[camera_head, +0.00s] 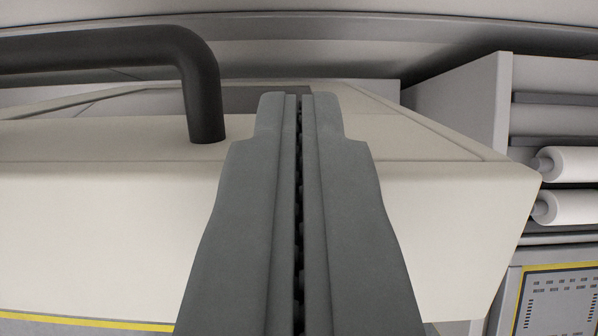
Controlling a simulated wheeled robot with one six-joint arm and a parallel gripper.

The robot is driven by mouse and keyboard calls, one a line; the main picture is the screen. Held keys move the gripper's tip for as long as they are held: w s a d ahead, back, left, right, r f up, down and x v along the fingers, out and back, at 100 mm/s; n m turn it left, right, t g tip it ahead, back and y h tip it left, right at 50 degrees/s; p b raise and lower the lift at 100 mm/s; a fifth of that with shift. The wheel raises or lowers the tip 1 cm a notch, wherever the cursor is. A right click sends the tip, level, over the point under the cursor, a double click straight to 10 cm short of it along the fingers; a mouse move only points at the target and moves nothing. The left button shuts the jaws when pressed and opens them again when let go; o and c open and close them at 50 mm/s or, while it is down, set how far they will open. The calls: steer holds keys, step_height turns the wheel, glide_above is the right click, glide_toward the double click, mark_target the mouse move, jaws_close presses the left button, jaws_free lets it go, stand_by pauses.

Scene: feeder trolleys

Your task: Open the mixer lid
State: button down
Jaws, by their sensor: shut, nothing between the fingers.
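The mixer lid (80,205) appears as a broad cream panel across the view, with a raised rim and a recessed area on its top. A dark bent tube handle (205,95) stands on the lid at the left, its end meeting the lid surface. My gripper (298,97) points forward in the middle of the view. Its two grey fingers are closed together with nothing between them. The fingertips are to the right of the handle's bend and appear apart from it. The fingers hide the middle part of the lid.
At the right stands a grey cabinet panel (460,100) with white rollers (575,165) beside it. Below them is a panel with a yellow border and small print (558,300). A yellow stripe (80,321) runs under the lid's front at the lower left.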

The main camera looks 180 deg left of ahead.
steer(key=shift+s, duration=0.1)
steer(key=shift+s+f+t, duration=0.15)
steer(key=shift+s+t, duration=0.35)
steer(key=shift+s, duration=1)
steer(key=s+f, duration=0.1)
steer(key=s, duration=0.6)
steer(key=shift+f, duration=0.4)
steer(key=shift+w, duration=0.1)
